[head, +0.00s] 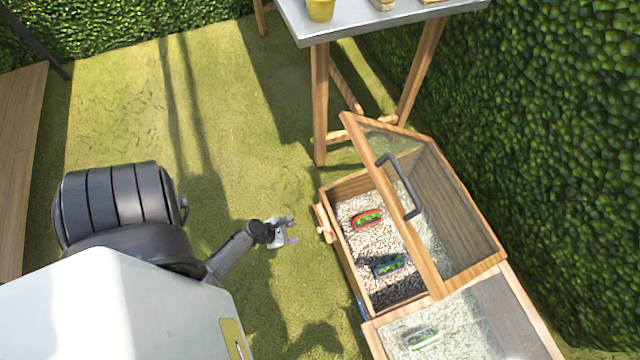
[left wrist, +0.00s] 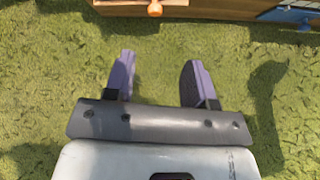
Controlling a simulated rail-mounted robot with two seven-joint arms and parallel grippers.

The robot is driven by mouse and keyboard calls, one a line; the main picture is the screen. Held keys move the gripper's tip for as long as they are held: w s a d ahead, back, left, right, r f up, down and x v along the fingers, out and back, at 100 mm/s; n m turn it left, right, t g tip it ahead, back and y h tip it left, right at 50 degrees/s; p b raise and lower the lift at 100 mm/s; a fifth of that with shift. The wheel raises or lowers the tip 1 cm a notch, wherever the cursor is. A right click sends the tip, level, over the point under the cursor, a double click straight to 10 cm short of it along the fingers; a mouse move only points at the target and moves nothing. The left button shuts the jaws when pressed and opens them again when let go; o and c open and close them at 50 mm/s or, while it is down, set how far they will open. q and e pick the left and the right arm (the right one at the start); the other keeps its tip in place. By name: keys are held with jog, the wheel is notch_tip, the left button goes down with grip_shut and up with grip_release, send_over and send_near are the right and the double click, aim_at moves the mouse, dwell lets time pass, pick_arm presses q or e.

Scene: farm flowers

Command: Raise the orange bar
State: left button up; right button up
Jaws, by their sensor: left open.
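A short orange-brown wooden bar (head: 325,224) sits on the outer left side of a wooden planter box (head: 347,260). In the left wrist view, an orange knob-like end (left wrist: 155,9) shows at the top edge, against a wooden strip; most of it is cut off. My left gripper (head: 291,229) is open and empty, to the left of the bar and apart from it. In the left wrist view its two purple fingers (left wrist: 160,68) are spread wide, with only grass between them. My right gripper is not in view.
The box has a tilted glazed lid (head: 440,210) with a dark handle (head: 400,187). Seed packets, red (head: 367,218) and blue (head: 388,265), lie on pale gravel inside. A metal-topped table (head: 365,20) stands behind. Open grass (head: 240,150) lies left of the box; a hedge borders the right.

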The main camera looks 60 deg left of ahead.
pick_arm(q)
jog(key=d+n, duration=0.1)
jog(key=b, duration=0.9)
send_near(321, 220)
jog(key=w+d+f, duration=0.3)
jog(key=d+f, duration=0.1)
jog(key=f, duration=0.1)
jog(key=shift+w+d+n, duration=0.15)
jog(key=shift+d+n, duration=0.05)
jog(key=shift+n, duration=0.3)
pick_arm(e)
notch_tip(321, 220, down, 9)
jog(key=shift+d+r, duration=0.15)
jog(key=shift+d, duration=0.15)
pick_arm(q)
jog(key=shift+a+r, duration=0.1)
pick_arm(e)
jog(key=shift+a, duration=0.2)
pick_arm(q)
jog(key=shift+c, duration=0.4)
jog(key=c, duration=0.8)
grip_shut()
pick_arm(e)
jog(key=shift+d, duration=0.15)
